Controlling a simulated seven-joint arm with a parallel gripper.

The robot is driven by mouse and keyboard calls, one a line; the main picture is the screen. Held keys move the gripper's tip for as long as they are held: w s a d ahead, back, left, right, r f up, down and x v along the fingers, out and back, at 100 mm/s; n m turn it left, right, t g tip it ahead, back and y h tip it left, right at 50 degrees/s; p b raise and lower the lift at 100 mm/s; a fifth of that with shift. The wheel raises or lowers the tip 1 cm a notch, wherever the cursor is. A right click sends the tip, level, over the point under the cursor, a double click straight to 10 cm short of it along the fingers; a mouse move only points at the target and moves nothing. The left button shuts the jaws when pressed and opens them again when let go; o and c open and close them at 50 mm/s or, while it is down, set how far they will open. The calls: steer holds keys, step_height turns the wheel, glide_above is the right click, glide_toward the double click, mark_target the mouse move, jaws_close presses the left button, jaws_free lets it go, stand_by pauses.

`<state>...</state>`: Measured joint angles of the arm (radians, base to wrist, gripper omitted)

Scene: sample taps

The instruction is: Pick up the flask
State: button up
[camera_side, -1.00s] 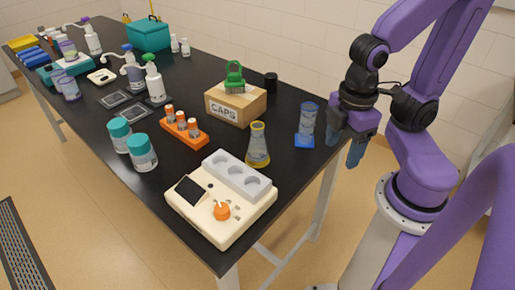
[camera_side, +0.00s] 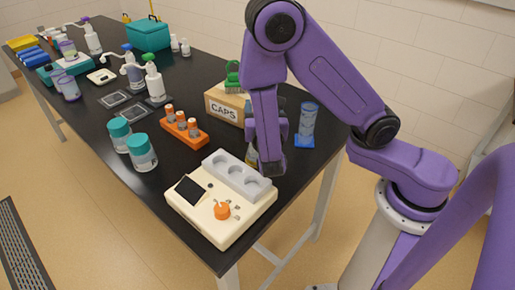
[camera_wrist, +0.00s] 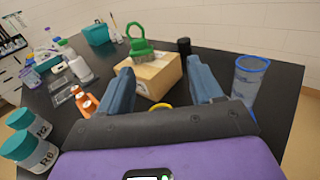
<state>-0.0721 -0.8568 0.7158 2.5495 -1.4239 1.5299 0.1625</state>
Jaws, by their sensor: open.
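The flask is a conical glass flask with a yellow rim. In the side view a sliver of the flask (camera_side: 251,157) shows beside my gripper, which hides the rest. In the wrist view only the yellow rim of the flask (camera_wrist: 160,106) shows, low between the fingers, just above the dark gripper body. My gripper (camera_wrist: 160,68) is open, its two blue fingers apart on either side of the rim. In the side view my gripper (camera_side: 270,165) is over the near right part of the table; its fingers are hard to make out there.
The cardboard CAPS box (camera_side: 226,103) with a green brush (camera_side: 233,76) stands behind the flask. The cream device (camera_side: 205,222) is in front, and an orange vial rack (camera_side: 184,135) is to the left.

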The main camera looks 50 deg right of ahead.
steer(key=shift+n+t+y, duration=0.3)
steer(key=shift+n+t, duration=0.1)
steer(key=shift+n, duration=0.2)
steer(key=w+f, duration=0.1)
steer(key=f, duration=0.1)
steer(key=w+f, duration=0.1)
steer(key=f, duration=0.2)
steer(key=w+d+f, duration=0.1)
steer(key=f, duration=0.1)
steer(key=shift+f, duration=0.25)
jaws_close()
steer(key=shift+r, duration=0.15)
